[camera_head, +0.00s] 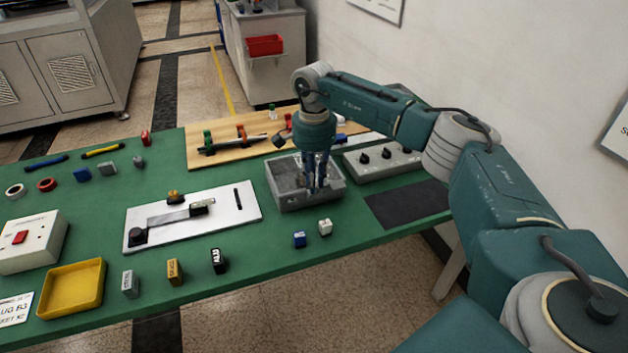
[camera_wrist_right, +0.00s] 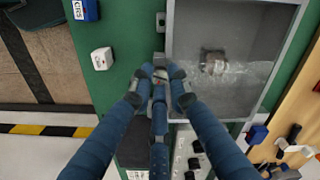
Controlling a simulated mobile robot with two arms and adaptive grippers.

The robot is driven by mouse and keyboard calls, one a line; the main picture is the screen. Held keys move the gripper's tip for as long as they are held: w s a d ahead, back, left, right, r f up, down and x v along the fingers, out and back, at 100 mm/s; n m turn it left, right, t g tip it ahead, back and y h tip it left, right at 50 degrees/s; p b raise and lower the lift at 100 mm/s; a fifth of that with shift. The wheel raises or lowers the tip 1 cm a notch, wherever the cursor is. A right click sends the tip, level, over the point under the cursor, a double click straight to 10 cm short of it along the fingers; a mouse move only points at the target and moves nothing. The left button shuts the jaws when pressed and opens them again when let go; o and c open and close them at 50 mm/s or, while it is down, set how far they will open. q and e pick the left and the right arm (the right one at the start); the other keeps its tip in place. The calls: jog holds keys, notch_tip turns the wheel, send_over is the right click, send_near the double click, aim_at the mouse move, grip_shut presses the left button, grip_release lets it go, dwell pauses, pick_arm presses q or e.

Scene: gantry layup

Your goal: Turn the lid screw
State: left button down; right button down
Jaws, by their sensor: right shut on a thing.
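The grey box (camera_head: 288,203) with a clear lid (camera_wrist_right: 215,100) stands on the green table. Through the lid, a dark part (camera_wrist_right: 213,62) shows inside. My right gripper (camera_head: 314,187) points down at the box. In the right wrist view its three blue fingers (camera_wrist_right: 160,80) close together at the box's corner, on a small thing there. This looks like the lid screw, but the fingertips hide most of it. A small grey tab (camera_wrist_right: 160,22) sticks out farther along the same side of the box. My left gripper is not in view.
A grey panel with black knobs (camera_head: 385,158) and a dark mat (camera_head: 408,204) are to the right. A white board (camera_head: 225,208) with a lever is to the left. Blue (camera_head: 299,239) and white (camera_head: 325,226) blocks stand in front. A wooden board (camera_head: 205,159) with tools lies behind.

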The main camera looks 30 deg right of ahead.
jog(key=shift+n, duration=0.5)
jog(key=c, duration=1.6)
grip_release()
jog(key=shift+c, duration=0.2)
notch_tip(320, 180, up, 12)
